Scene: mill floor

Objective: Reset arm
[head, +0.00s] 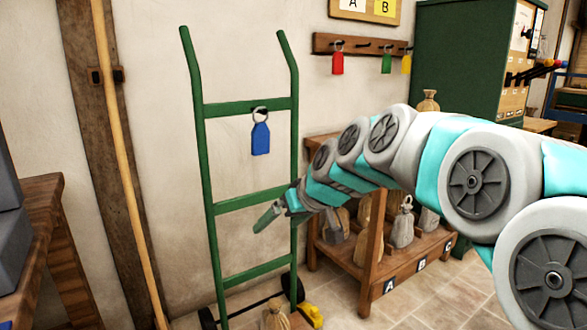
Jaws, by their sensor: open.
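My gripper (268,215) is at the end of my outstretched arm, which enters from the right side of the head view. The gripper is open, with nothing seen between its fingers. It is in front of the green hand truck (209,165), near its right upright and just below the middle crossbar. Whether it touches the truck cannot be told. A blue tag (261,137) hangs by a ring from the truck's upper crossbar, above the gripper and apart from it.
A wooden shelf (373,230) with several sacks stands behind my arm. A peg rail (325,44) holds red, green and yellow tags. A small sack (276,317) and a yellow object (312,314) are low by the truck. A wooden bench (42,225) is left.

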